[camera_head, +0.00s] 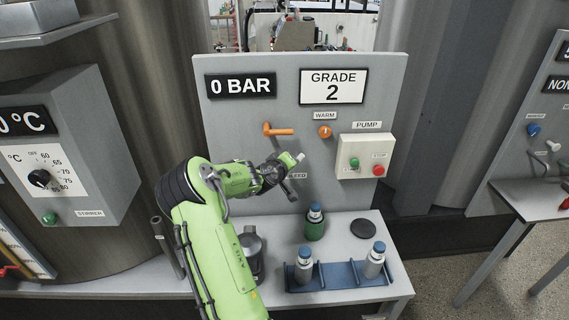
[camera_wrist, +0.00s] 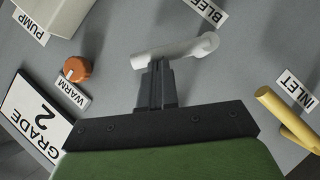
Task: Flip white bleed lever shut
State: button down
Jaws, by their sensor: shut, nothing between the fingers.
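The white bleed lever (camera_wrist: 175,50) shows in the wrist view. It is a rounded bar reaching left from its pivot, near the partly cropped bleed label (camera_wrist: 203,10). My gripper (camera_wrist: 157,68) is shut and empty. Its fingertips overlap the lever's lower edge towards the free end; I cannot tell if they touch it. In the head view my gripper (camera_head: 283,172) is close to the panel, over the bleed label (camera_head: 298,176). A small white end, seemingly the lever's (camera_head: 300,157), shows beside it; the rest is hidden.
The orange inlet handle (camera_head: 278,130) and the round orange warm knob (camera_head: 325,131) are above my gripper. The pump box (camera_head: 365,156) is to the right. Below, a shelf (camera_head: 342,222) holds a green-bodied bottle (camera_head: 315,222) and a blue rack (camera_head: 335,279) with two bottles.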

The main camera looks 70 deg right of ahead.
jog(key=s+f+m+t+y+b, duration=0.1)
jog(key=b, duration=0.1)
jog(key=s+d+f+m+t+y+b, duration=0.1)
jog(key=m+t+b, duration=0.1)
jog(key=s+d+f+m+t+y+b, duration=0.1)
jog(key=s+b, duration=0.1)
jog(key=b, duration=0.1)
jog(key=shift+s+f+m+t+y, duration=0.1)
jog(key=shift+f+m+t+y, duration=0.2)
jog(key=shift+m, duration=0.1)
jog(key=shift+s, duration=0.1)
jog(key=shift+d, duration=0.1)
dwell(0.4)
jog(key=d+r+p+v, duration=0.1)
jog(key=r+v, duration=0.1)
jog(key=v, duration=1.1)
jog(key=shift+w+d, duration=0.2)
jog(key=shift+w, duration=0.1)
